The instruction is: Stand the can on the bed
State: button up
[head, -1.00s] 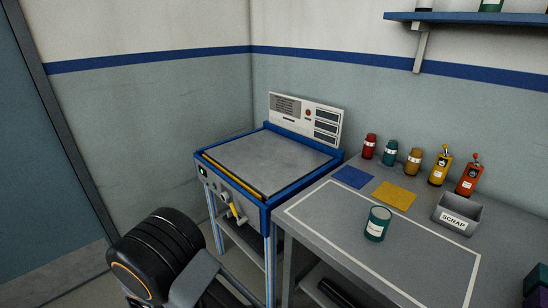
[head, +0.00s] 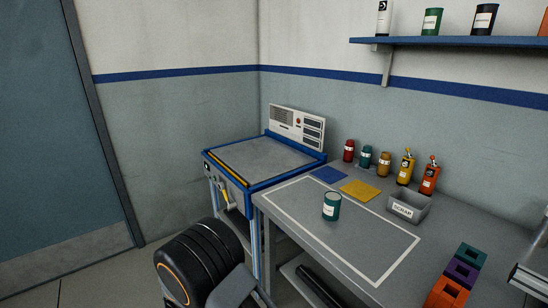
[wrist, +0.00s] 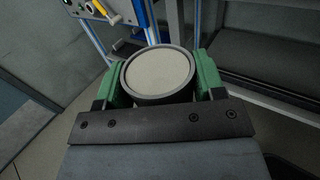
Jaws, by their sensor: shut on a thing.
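My gripper (wrist: 157,92), with green fingers, is shut on a round can (wrist: 158,75) in the wrist view. The can's pale flat end and grey rim face the camera; its side is mostly hidden. The bed is the grey flat top (head: 262,158) of a blue-framed machine in the head view, and it is bare. In the wrist view my gripper is in front of the machine's blue leg (wrist: 142,16) and apart from it. My gripper and the held can do not show in the head view.
A teal jar (head: 331,206) stands on the grey bench (head: 345,240) right of the machine. Blue (head: 328,174) and yellow (head: 358,189) squares, several bottles, a scrap bin (head: 409,208) and coloured blocks (head: 462,270) are also there. A yellow handle (head: 225,194) is on the machine's front.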

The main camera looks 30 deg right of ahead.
aim_at(245, 159)
jog(key=z, duration=0.4)
jog(key=i, duration=1.1)
jog(key=u, duration=0.6)
